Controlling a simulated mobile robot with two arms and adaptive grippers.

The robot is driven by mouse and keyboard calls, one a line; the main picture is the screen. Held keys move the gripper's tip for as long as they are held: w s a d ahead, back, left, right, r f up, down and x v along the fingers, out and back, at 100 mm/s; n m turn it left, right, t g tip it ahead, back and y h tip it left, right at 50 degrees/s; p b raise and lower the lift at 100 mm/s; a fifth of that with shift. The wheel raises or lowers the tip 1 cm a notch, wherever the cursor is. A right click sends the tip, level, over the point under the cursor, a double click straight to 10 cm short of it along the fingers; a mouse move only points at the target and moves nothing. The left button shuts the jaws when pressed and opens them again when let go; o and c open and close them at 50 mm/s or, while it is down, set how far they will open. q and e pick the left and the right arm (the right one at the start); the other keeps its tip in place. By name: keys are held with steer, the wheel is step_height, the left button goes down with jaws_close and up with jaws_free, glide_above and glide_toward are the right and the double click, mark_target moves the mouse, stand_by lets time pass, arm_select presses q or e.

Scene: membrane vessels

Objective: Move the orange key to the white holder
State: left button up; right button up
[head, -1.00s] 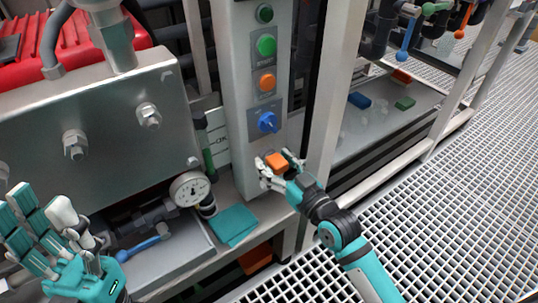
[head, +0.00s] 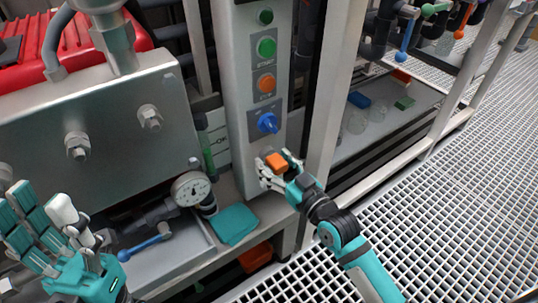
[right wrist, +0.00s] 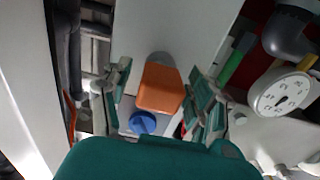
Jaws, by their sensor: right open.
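The orange key (head: 276,161) is at the lower end of the grey control column, below the blue knob. In the right wrist view the orange key (right wrist: 160,88) shows as a block between the two fingers. My right gripper (head: 279,169) is open around the key, with gaps between fingers and key in the right wrist view (right wrist: 160,101). My left gripper (head: 45,222) is open and empty at the lower left, well away from the key. I cannot pick out a white holder for certain.
The column (head: 236,110) carries a blue knob (head: 268,122) and orange (head: 265,83) and green (head: 266,47) buttons. A pressure gauge (head: 190,190) and a teal cloth (head: 233,224) are left of my right gripper. A frame post (head: 333,100) stands close on its right.

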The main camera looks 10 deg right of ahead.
steer(key=shift+p, duration=0.35)
jaws_close()
stand_by(0.4)
